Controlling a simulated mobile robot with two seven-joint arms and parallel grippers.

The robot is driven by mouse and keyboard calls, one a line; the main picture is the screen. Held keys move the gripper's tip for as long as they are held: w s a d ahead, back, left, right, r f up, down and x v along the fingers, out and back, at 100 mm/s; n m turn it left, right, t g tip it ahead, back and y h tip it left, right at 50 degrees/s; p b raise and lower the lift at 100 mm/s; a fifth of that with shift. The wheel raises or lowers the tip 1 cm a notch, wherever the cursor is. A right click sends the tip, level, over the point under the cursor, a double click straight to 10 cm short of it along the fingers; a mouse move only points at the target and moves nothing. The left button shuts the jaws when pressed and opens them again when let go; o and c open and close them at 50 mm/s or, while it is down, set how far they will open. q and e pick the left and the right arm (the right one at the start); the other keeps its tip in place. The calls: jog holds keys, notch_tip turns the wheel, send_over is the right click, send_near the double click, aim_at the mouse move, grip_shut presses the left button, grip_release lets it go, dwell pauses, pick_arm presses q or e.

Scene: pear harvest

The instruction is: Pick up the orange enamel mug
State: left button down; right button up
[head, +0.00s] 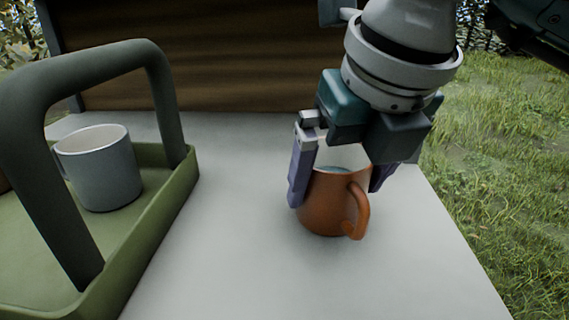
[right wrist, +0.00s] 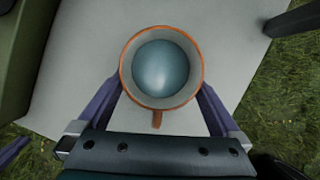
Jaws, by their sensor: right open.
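The orange enamel mug (head: 328,207) stands upright on the pale tabletop, its handle toward the front right. In the right wrist view the mug (right wrist: 124,72) shows from above, with an orange rim, a pale inside and a blue-grey round surface within. My right gripper (head: 335,190) comes down from above with its two purple fingers on either side of the mug. It is open, and in the right wrist view its fingers (right wrist: 161,88) reach along both sides of the rim. Whether they touch the mug I cannot tell. My left gripper is not in view.
A green tray (head: 165,222) with a tall dark handle (head: 160,85) stands at the left and holds a grey-white mug (head: 100,172). A brown slatted panel (head: 200,60) rises behind the table (head: 235,260). Grass lies beyond the table's right edge.

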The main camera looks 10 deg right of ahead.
jog(key=shift+x, duration=1.25)
jog(key=c, duration=1.3)
jog(key=shift+r, duration=0.1)
jog(key=shift+c, duration=0.4)
jog(key=shift+r, duration=0.1)
